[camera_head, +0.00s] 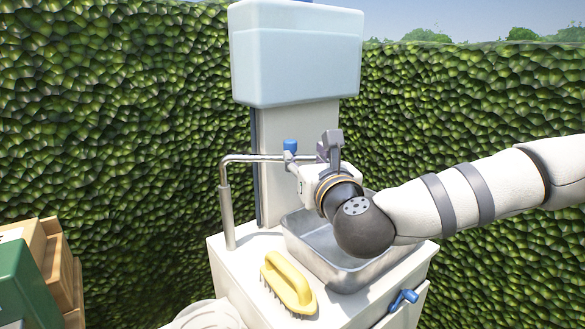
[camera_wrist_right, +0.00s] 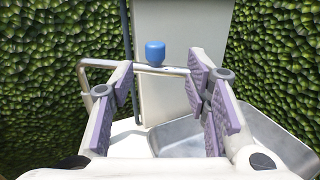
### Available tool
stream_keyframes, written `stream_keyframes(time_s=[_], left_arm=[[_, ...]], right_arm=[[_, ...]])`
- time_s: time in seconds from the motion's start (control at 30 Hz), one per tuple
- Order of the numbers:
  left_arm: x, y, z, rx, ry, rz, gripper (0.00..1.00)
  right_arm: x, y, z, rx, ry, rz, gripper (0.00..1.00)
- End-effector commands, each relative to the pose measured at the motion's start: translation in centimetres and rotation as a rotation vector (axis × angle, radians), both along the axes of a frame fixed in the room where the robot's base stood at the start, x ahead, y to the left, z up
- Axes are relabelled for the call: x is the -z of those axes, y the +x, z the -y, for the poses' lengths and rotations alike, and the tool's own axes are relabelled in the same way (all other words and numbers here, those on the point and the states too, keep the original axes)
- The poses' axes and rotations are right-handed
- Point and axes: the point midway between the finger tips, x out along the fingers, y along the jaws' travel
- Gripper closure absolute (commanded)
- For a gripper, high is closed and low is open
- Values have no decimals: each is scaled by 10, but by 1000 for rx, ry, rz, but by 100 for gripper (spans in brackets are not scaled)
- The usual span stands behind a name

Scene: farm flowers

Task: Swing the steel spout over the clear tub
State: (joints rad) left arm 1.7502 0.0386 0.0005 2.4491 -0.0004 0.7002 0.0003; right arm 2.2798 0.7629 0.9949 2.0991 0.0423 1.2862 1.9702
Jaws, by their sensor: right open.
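The steel spout (camera_head: 252,158) runs level to the left from the blue-knobbed tap (camera_head: 290,146), then bends down at its left end over the white counter's left side. In the wrist view the spout (camera_wrist_right: 145,68) crosses behind my open right gripper (camera_wrist_right: 163,100), its level part showing between the two fingers. My right gripper (camera_head: 312,165) is at the tap end of the spout, above the metal basin; I cannot tell if it touches. A pale round tub (camera_head: 208,317), perhaps the clear tub, shows partly at the bottom edge, below the counter. My left gripper is out of view.
The metal basin (camera_head: 296,222) is set in the counter (camera_head: 245,262) under my right arm. A yellow brush (camera_head: 288,282) lies in front of it. A blue lever (camera_head: 404,299) is on the front. A pale tank (camera_head: 296,55) stands above. Crates (camera_head: 62,265) are at left.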

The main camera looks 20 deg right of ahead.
Motion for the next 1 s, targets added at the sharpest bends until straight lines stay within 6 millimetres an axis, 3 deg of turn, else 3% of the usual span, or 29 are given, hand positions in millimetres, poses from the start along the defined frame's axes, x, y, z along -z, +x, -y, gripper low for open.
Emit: stream_keyframes(time_s=[0.2,0.4,0.53,0.77,0.8,1.0], left_arm=[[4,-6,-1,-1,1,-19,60],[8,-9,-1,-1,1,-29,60],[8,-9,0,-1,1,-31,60],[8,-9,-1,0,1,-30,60],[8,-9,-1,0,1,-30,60],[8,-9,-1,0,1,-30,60]], right_arm=[[5,55,2,-1,-6,-5,57],[5,95,2,-4,-8,-6,57],[5,106,3,-6,-7,-7,57],[3,107,3,-6,-7,-6,57],[3,107,3,-6,-8,-6,59],[3,107,3,-6,-8,-6,100]])
